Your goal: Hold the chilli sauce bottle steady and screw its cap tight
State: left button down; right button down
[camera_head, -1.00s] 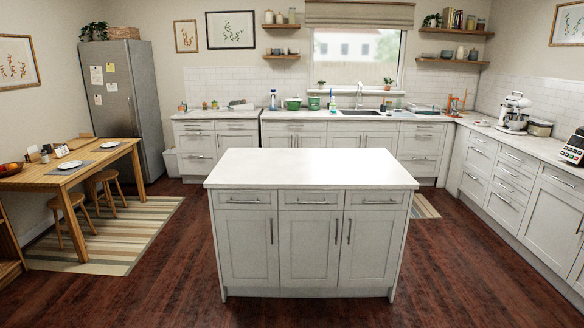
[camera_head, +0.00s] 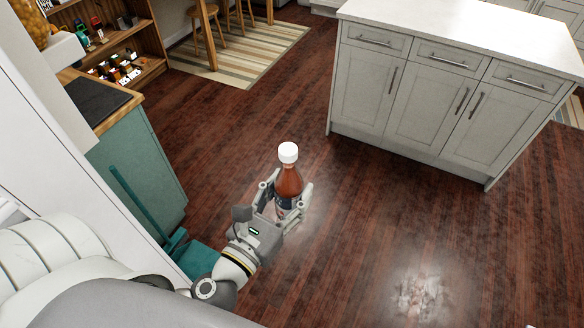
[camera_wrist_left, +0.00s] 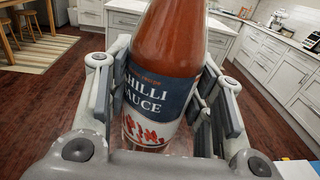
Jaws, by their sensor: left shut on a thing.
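The chilli sauce bottle (camera_head: 289,183) is red-brown with a dark and white label, held upright above the wooden floor in the head view. Its white cap (camera_head: 288,153) sits on top of the neck; I cannot tell how tight it is. My left gripper (camera_head: 285,203) is shut on the bottle's lower body. In the left wrist view the bottle (camera_wrist_left: 167,45) stands between both fingers, with its label reading "chilli sauce". The cap is out of that view. My right gripper is in neither view.
A white island (camera_head: 420,90) stands at the upper right. A teal cabinet (camera_head: 140,165) and a teal dustpan-like thing (camera_head: 198,258) are at the left, near my left arm. A wooden shelf (camera_head: 125,40) with small items is at the upper left. The floor right of the bottle is open.

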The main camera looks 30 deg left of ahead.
pick_arm(q)
jog(key=w+d+m+g+h, duration=0.2)
jog(key=d+m+h, duration=0.1)
jog(key=d+h, duration=0.2)
jog(key=w+d+r+m+g+h, duration=0.1)
jog(key=w+d+m+g+h, duration=0.1)
jog(key=d, duration=0.5)
jog(key=w+m+h, duration=0.1)
jog(key=m+h, duration=0.1)
jog(key=h, duration=0.1)
jog(key=shift+w+d, duration=0.25)
jog(key=shift+d, duration=0.05)
